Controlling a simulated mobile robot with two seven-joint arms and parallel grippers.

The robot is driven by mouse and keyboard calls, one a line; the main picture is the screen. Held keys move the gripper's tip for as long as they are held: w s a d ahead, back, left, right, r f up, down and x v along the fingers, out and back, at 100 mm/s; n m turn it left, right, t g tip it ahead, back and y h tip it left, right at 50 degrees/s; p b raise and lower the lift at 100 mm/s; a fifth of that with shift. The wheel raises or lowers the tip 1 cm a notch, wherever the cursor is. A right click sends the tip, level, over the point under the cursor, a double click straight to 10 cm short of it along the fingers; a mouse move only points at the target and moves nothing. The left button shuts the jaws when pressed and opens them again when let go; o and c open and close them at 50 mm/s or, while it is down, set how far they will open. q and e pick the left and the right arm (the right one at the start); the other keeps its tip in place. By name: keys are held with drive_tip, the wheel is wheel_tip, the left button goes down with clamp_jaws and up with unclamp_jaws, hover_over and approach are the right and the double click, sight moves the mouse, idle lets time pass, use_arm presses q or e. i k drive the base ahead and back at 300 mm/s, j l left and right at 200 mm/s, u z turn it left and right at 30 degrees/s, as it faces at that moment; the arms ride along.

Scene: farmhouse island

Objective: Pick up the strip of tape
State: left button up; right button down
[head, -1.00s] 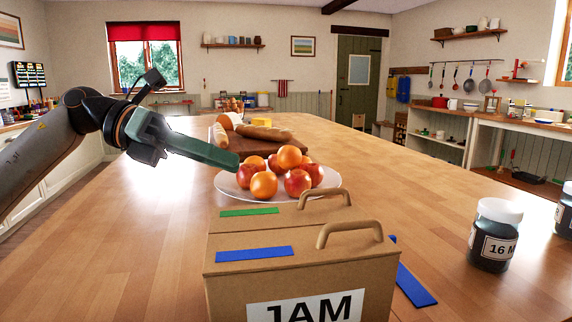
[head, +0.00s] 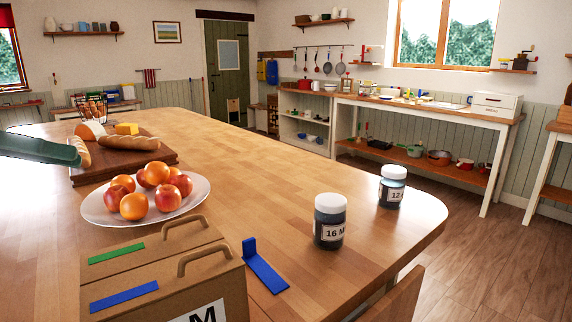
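A blue strip (head: 268,275) lies on the wooden table just right of a cardboard box, with one end bent upward beside the box. A second blue strip (head: 124,295) lies flat on the box's near top flap, and a green strip (head: 116,253) on the flap behind it. I cannot tell which one the task means. The box (head: 234,292) has two brown handles and a partly cut-off label. My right gripper is out of view.
A white plate (head: 92,209) of apples and oranges stands behind the box. A board (head: 160,160) with bread is further back. Two dark jars (head: 330,232) (head: 391,192) stand to the right. The table's middle is clear. A chair back (head: 398,297) is at the front right edge.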

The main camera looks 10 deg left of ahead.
sight(271, 278)
drive_tip(key=k+l, duration=0.65)
drive_tip(key=l, duration=0.2)
